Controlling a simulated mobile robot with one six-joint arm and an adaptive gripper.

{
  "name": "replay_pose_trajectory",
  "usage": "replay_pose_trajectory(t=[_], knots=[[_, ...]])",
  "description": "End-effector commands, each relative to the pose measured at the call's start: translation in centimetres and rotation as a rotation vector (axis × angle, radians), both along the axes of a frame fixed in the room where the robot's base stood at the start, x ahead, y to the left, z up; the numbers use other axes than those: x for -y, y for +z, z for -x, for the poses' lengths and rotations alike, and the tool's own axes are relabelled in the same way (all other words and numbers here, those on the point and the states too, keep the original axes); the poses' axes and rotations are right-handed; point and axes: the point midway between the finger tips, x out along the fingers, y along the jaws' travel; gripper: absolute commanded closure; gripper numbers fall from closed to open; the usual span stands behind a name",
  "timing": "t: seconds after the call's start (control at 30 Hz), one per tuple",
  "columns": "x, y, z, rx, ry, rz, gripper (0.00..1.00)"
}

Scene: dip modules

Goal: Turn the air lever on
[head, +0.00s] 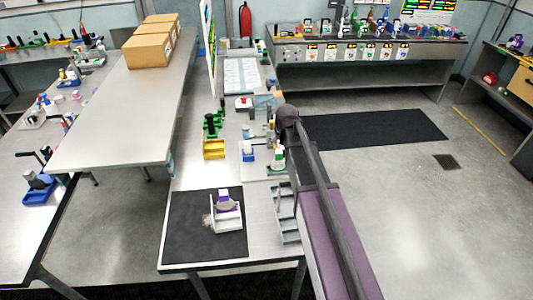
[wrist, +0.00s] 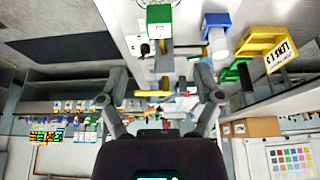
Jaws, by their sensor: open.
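My gripper (wrist: 158,72) is open in the wrist view, its two grey fingers spread apart with nothing held between them. A short yellow bar (wrist: 152,93), possibly the air lever, shows between the fingers, on or near a grey upright fixture (wrist: 164,62). I cannot tell its on or off position, nor whether a finger touches it. A green-topped white block (wrist: 159,20) and a blue-and-white module (wrist: 215,30) stand beyond the fingertips. In the head view my arm hides the gripper and the lever; the blue-and-white module (head: 249,152) shows left of the arm.
A yellow bin (head: 214,149) with green parts stands left of the modules; it also shows in the wrist view (wrist: 262,42). A black mat (head: 190,236) carries a white holder (head: 227,218). A grey rack (head: 285,212) lies beside my arm. Open floor lies to the right.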

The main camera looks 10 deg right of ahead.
Motion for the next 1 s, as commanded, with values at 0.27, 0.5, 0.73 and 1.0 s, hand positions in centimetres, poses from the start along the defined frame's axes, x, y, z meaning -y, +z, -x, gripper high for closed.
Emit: replay_pose_trajectory(t=[0.27, 0.5, 0.73, 1.0], knots=[[0.0, 0.0, 0.0, 0.000, 0.000, 0.000, 0.34], [0.1, 1.5, -0.8, -0.007, 0.000, 0.000, 1.00], [0.5, 4.5, -2.3, -0.027, 0.000, 0.000, 1.00], [0.8, 6.5, -3.5, -0.043, 0.001, 0.000, 1.00]])
